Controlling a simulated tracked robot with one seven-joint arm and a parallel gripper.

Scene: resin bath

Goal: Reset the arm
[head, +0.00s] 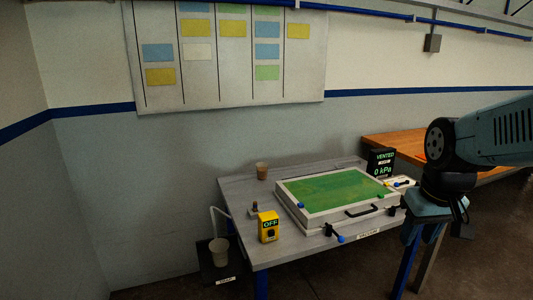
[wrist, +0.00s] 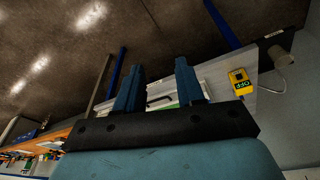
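My arm (head: 470,150) reaches in from the right edge of the head view, bent at a dark joint with its end pointing down. My gripper (head: 420,235) hangs at the right front of the grey table (head: 285,255). In the wrist view, the two blue fingers of my gripper (wrist: 158,72) stand apart with nothing held between them. Whether the gripper is clear of the table edge is hard to tell from the head view.
A shallow tray with a green surface (head: 335,187) and black handle sits on the table. A yellow OFF box (head: 268,227), a brown cup (head: 262,171) and a gauge reading 0 kPa (head: 381,162) stand around it. A wooden bench (head: 400,145) is behind. A pale cup (head: 219,252) stands lower left.

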